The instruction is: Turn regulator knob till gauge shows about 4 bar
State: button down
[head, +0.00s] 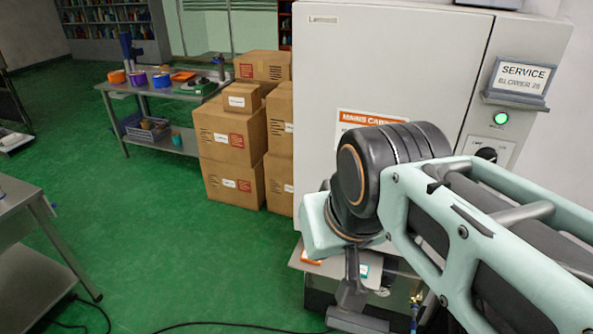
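I cannot make out a regulator knob or a pressure gauge in the head view. My arm fills the right foreground and covers much of the area below the large grey cabinet (385,65). What looks like part of my gripper (352,293) shows as dark grey links below the wrist, at the bottom edge of the picture. Its fingertips are not clear, so I cannot tell whether it is open or shut. Behind it is a low grey shelf (312,265) with small items, partly hidden. A small blue part (414,314) shows beside the arm at the bottom.
The cabinet carries a SERVICE sign (521,78), a green lamp (501,118) and a black rotary switch (487,154). Cardboard boxes (228,134) stand left of it. A metal bench (180,95) is behind, another table (15,197) at left. A cable (230,324) crosses otherwise clear green floor.

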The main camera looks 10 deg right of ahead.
aim_at(387, 282)
jog(key=z, duration=1.1)
jog(key=i, duration=0.35)
